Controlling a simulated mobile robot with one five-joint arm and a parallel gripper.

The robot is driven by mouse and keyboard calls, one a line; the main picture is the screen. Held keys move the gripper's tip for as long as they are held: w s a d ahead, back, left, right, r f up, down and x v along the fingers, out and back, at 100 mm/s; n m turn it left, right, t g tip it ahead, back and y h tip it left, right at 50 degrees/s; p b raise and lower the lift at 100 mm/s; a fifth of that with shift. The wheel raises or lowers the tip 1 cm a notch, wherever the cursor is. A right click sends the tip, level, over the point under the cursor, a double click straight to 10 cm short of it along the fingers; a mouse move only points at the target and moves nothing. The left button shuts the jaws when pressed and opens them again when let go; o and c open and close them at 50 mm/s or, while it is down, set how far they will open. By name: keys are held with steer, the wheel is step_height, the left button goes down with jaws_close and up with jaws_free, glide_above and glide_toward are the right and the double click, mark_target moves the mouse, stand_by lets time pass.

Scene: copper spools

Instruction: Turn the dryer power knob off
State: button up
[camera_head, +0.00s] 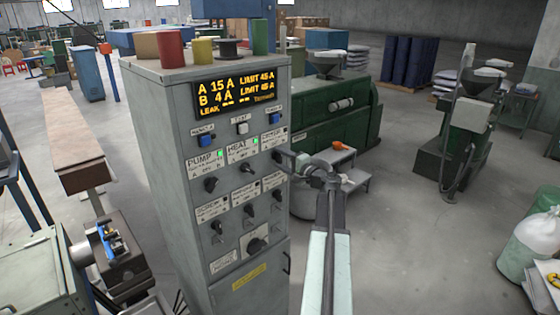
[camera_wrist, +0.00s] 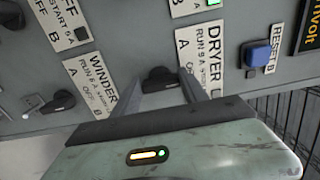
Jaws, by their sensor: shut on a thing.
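The dryer power knob (camera_wrist: 160,77) is a black rotary knob on the grey panel, beside the white DRYER label plate (camera_wrist: 208,58). My gripper (camera_wrist: 163,82) is shut on this knob, with one finger on each side of it in the wrist view. In the head view my gripper (camera_head: 284,158) reaches the right edge of the grey control cabinet (camera_head: 180,160), at the top right knob position, and covers the knob there. The small square by the DRYER label looks dark. Which letter the knob points to I cannot tell.
A winder knob (camera_wrist: 55,102) and a blue reset button (camera_wrist: 257,53) are close by on the panel. Pump knob (camera_head: 211,184) and heat knob (camera_head: 233,176) sit left of my gripper, with green lights above. Spools stand on the cabinet. Open floor lies to the right.

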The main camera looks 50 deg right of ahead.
steer(key=shift+d+r, duration=0.1)
steer(key=o, duration=1.4)
steer(key=shift+w, duration=0.15)
steer(key=s, duration=0.8)
steer(key=shift+a, duration=0.35)
